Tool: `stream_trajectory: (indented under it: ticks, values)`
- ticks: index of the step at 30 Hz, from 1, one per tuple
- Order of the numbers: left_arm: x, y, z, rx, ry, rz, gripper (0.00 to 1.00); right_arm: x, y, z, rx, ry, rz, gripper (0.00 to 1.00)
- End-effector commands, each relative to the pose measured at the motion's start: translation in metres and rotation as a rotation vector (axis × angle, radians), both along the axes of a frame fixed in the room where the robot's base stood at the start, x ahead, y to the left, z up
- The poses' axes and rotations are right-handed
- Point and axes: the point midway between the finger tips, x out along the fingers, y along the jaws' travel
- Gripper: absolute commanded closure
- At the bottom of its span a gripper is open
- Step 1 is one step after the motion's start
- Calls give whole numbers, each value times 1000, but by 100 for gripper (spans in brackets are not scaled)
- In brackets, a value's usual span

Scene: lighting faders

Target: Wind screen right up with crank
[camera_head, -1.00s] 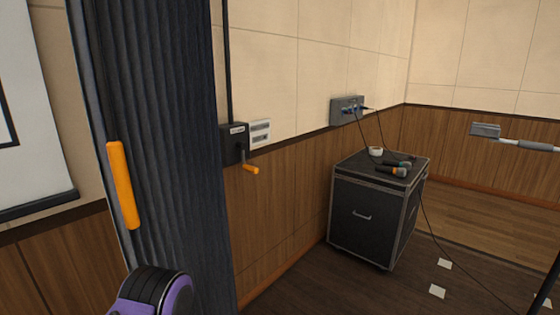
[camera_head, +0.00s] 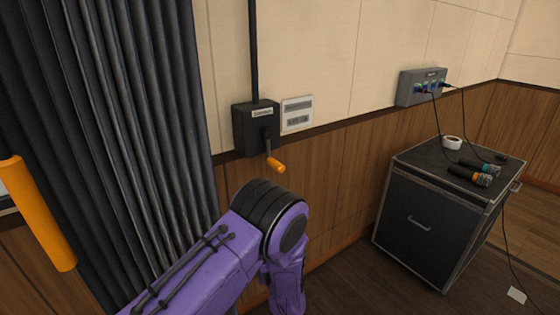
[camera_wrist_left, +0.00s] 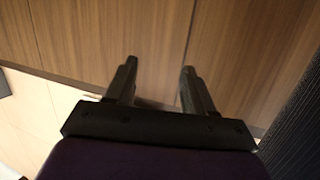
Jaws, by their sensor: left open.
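The crank (camera_head: 274,160) has an orange handle and hangs from a black box (camera_head: 255,128) on the wall, in the middle of the head view. A dark vertical tube rises from the box. My left arm reaches in from below in the head view, just under the crank and apart from it in the picture; its gripper is not visible there. In the left wrist view my left gripper (camera_wrist_left: 157,85) is open and empty, with wood panelling behind its fingers. The screen is not clearly visible now. My right gripper is not in view.
A dark pleated curtain (camera_head: 150,110) with an orange bar (camera_head: 38,213) hangs at the left. A white label plate (camera_head: 297,115) is beside the box. A black case (camera_head: 425,215) with microphones (camera_head: 470,176) stands right, below a grey socket box (camera_head: 421,87) with cables.

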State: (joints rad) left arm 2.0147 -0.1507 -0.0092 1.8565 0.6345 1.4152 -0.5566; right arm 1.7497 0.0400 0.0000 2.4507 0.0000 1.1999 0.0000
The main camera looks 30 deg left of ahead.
Motion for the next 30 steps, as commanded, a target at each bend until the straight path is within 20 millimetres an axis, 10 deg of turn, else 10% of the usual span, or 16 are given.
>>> stream_trajectory:
  ticks: [3, 9, 30]
  values:
    - [71, -15, 121, 70, -242, 163, 47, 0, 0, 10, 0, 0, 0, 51]
    - [101, -38, 217, 39, -389, 328, 47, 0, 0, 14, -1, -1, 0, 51]
    - [141, 57, 221, 32, -393, 341, 47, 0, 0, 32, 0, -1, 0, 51]
